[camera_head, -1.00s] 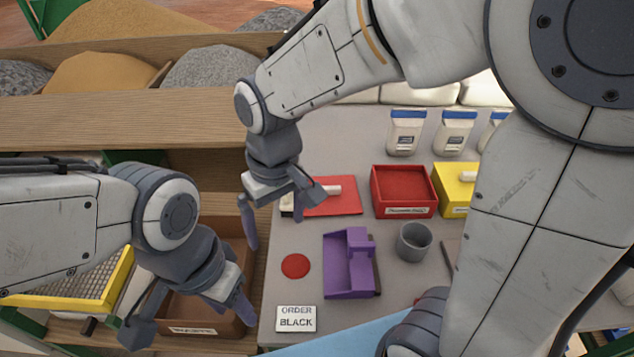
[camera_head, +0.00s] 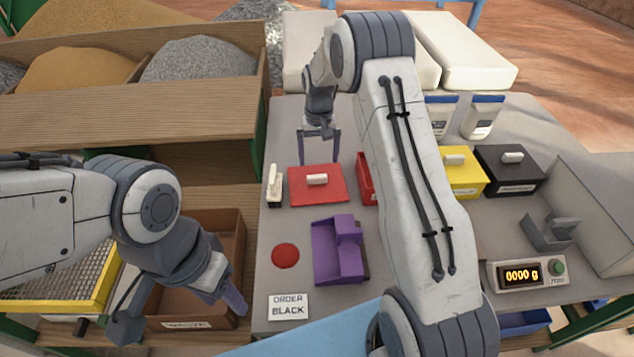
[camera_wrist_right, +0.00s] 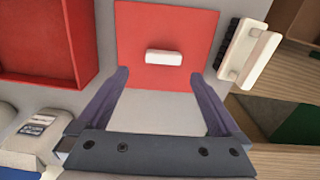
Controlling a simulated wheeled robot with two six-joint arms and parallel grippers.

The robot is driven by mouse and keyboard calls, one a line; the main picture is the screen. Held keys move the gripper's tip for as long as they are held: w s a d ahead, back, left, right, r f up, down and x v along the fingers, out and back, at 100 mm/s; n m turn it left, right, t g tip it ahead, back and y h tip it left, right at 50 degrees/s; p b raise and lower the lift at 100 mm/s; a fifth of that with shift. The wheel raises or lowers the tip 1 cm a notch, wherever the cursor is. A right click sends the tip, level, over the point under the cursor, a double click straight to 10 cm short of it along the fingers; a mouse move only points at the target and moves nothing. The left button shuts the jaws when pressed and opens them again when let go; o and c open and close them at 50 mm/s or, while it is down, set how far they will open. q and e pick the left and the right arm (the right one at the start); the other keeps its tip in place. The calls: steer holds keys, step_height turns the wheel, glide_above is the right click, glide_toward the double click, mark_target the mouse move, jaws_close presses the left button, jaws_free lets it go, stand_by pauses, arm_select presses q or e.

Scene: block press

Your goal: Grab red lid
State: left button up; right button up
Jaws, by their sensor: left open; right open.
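The red lid (camera_head: 330,190) is a flat red plate with a white bar handle (camera_head: 317,179) on top, lying on the grey table left of the red box. The right wrist view shows the lid (camera_wrist_right: 190,30) and its handle (camera_wrist_right: 174,57) in front of the fingers. My right gripper (camera_head: 319,160) is open and empty, just behind the lid, fingers pointing down; its fingers also frame the near edge of the lid in the wrist view (camera_wrist_right: 163,95). My left gripper (camera_head: 180,315) is open and empty over the brown waste bin.
The red box (camera_head: 366,180) is partly hidden by my right arm; it shows open in the right wrist view (camera_wrist_right: 45,40). A white-handled tool (camera_head: 274,186) lies left of the lid. A purple holder (camera_head: 328,262), yellow box (camera_head: 462,180) and black box (camera_head: 510,180) stand nearby.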

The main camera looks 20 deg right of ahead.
mark_target(317, 176)
steer(key=f, duration=0.2)
steer(key=f+p, duration=0.1)
steer(key=f, duration=0.2)
steer(key=shift+s+a+f+p, duration=0.1)
steer(key=shift+a+f+p, duration=0.2)
steer(key=shift+f, duration=0.4)
steer(key=c, duration=1.4)
